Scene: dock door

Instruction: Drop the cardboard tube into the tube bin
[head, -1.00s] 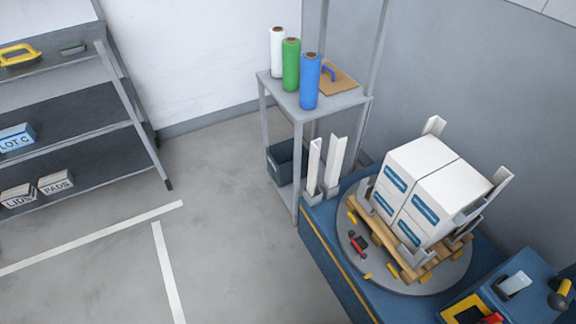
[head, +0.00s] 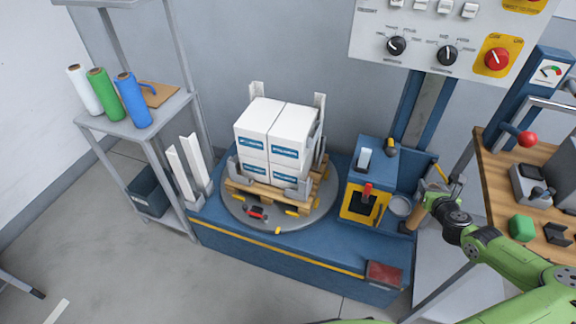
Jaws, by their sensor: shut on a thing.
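My gripper (head: 429,192), at the end of my green arm, is at the right in the head view, beside the blue machine. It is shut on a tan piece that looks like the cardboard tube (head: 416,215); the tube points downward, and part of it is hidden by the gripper. A dark blue-grey open bin (head: 150,192) stands low in the grey rack at the left, far from my gripper. I see no label on it, so I cannot tell for sure that it is the tube bin.
White boxes (head: 272,142) sit on a pallet on the round turntable (head: 240,212). White, green and blue rolls (head: 132,100) stand on the rack top. A control panel (head: 430,45) hangs above. A wooden bench (head: 497,160) with tools is at the right.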

